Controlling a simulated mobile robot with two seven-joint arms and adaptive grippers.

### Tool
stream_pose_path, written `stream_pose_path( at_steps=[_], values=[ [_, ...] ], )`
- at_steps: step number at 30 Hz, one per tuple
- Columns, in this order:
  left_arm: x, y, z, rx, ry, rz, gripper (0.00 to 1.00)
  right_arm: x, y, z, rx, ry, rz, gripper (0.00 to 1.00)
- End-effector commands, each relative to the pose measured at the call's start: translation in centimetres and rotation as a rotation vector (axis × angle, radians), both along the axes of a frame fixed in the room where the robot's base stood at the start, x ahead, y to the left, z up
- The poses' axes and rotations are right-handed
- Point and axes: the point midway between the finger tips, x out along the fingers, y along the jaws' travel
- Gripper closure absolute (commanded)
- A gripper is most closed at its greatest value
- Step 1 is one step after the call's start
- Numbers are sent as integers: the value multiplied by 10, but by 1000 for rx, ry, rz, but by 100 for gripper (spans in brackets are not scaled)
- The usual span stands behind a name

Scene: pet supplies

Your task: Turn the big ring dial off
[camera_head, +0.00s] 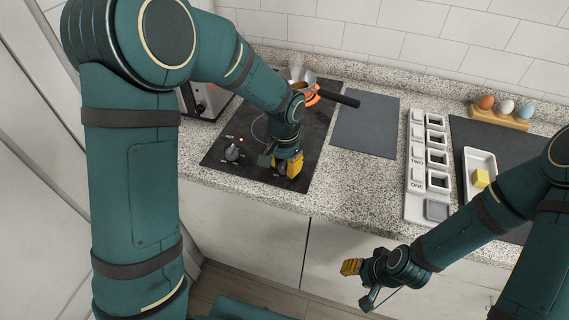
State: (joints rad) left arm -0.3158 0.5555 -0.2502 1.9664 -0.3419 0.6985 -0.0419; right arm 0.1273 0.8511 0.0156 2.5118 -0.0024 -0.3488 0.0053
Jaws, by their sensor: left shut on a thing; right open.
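The black cooktop (222,160) lies on the counter. One dial (233,152) shows at its front left, with a small red light (241,139) near it. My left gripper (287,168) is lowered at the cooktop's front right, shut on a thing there. It hides nearly all of that thing, which is likely a second dial, so its setting cannot be read. A ring (313,98) glows orange at the back under a pan (343,98). Another ring's thin outline (255,128) is dark and partly hidden by my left arm. My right gripper (359,282) is open and empty in front of the counter.
A toaster-like appliance (207,100) stands left of the cooktop. A grey mat (365,125), a white numbered rack (414,205), a tray (481,159) with a yellow block (480,179) and an egg holder (498,118) are to the right.

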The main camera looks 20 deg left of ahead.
Motion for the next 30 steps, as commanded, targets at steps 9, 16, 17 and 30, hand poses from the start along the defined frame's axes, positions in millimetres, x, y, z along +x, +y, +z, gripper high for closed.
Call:
stream_pose_path(
  at_steps=[9, 16, 17, 30],
  values=[
    [-1, 0, -1, 0, 3, 0, 33, 0, 0, 0, 0, 0, 0, 53],
    [0, 0, 7, 0, -1, 0, 33, 0, 0, 0, 0, 0, 0, 53],
    [1, 0, 10, -1, -2, 0, 33, 0, 0, 0, 0, 0, 0, 53],
    [0, 0, 93, -2, -1, 0, 33, 0, 0, 0, 0, 0, 0, 53]
  ],
)
